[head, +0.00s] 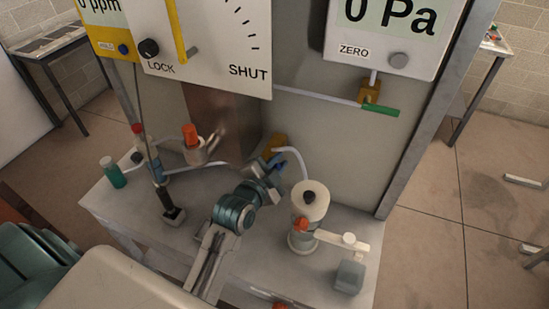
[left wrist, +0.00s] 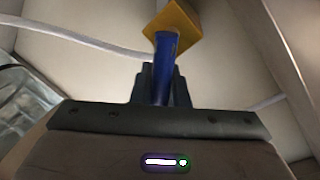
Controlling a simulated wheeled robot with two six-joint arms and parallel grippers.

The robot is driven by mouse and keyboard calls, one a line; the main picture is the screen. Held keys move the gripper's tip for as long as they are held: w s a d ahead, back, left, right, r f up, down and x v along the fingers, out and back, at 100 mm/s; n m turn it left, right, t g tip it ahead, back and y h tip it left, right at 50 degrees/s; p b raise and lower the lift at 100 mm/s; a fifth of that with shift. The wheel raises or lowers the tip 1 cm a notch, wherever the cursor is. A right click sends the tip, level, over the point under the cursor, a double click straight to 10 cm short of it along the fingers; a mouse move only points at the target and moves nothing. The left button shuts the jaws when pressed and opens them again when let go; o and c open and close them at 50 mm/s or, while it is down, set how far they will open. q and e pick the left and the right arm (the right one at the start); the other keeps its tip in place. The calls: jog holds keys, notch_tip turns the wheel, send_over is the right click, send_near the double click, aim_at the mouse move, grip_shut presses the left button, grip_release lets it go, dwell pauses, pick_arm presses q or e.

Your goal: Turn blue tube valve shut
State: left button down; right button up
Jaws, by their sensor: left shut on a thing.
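The valve has a yellow body (head: 274,145) low at the back of the bench, and a white tube runs from it to the right. Its blue handle (head: 280,167) shows in part beside my left gripper (head: 270,169). In the left wrist view, the yellow body (left wrist: 178,20) is at the top and the blue handle (left wrist: 165,52) reaches down from it between the fingers of my left gripper (left wrist: 160,88). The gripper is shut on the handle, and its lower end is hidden. My right gripper is not in view.
A white cylinder assembly (head: 310,203) stands close right of my left gripper. Another yellow valve (head: 370,91) with a green handle (head: 380,110) hangs under the 0 Pa display (head: 383,28).

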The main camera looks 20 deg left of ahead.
pick_arm(q)
jog(key=shift+d+f+m+y+p, duration=0.15)
jog(key=shift+f+m+y+p, duration=0.3)
jog(key=shift+m, duration=0.5)
jog(key=shift+d+f+m+y+p, duration=0.15)
jog(key=shift+f+m+p, duration=0.25)
jog(key=shift+m+p, duration=0.45)
jog(key=shift+d+f+m+y+p, duration=0.15)
jog(key=shift+f+m+y+p, duration=0.2)
jog(key=shift+m, duration=0.75)
jog(key=shift+f, duration=0.15)
jog(key=c, duration=1.4)
grip_release()
